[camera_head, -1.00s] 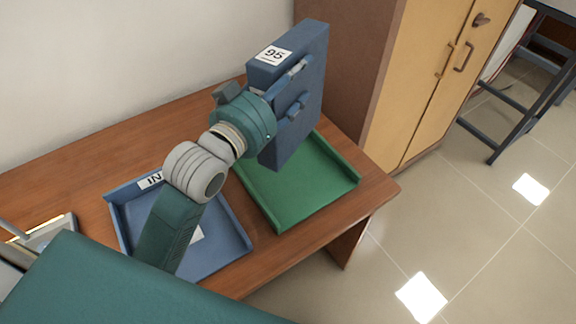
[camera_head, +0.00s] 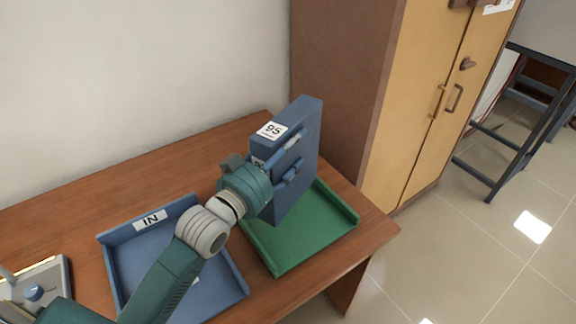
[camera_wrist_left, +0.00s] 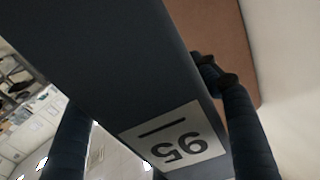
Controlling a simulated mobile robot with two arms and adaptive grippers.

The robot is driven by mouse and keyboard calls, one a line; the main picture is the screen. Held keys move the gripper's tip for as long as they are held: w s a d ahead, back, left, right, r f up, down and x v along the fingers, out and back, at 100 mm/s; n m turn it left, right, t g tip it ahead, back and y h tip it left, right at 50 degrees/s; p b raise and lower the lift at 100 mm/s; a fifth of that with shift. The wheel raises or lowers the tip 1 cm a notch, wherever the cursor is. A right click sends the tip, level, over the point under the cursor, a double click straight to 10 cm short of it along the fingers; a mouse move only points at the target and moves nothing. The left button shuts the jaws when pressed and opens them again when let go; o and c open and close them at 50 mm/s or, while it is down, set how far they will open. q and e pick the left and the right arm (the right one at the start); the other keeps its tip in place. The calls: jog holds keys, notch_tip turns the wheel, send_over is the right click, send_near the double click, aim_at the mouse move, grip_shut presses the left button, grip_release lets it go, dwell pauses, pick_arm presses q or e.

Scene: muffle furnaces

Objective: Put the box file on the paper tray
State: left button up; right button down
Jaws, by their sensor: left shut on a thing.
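The blue box file (camera_head: 303,150) with a white "95" label is upright above the green paper tray (camera_head: 325,235); I cannot tell whether its lower edge touches the tray. My left gripper (camera_head: 285,160) is shut on the box file. In the left wrist view the box file (camera_wrist_left: 110,60) fills the middle between the two dark fingers (camera_wrist_left: 150,115), its "95" label upside down. A blue tray (camera_head: 125,262) marked "IN" lies left of the green tray, partly hidden by my left arm. My right gripper is not in view.
The wooden desk (camera_head: 70,205) runs along the wall and ends right of the green tray. A tall cabinet (camera_head: 400,110) stands close behind the tray. A grey device (camera_head: 40,282) sits at the desk's left. Tiled floor is open at right.

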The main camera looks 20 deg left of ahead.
aim_at(288, 166)
pick_arm(q)
notch_tip(288, 166, down, 4)
jog(key=shift+r, duration=0.1)
jog(key=shift+f, duration=0.6)
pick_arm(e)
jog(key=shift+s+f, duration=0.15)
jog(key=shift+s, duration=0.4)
pick_arm(q)
jog(key=shift+f, duration=0.1)
jog(key=o, duration=1.9)
jog(key=shift+f, duration=0.1)
jog(key=shift+o, duration=0.2)
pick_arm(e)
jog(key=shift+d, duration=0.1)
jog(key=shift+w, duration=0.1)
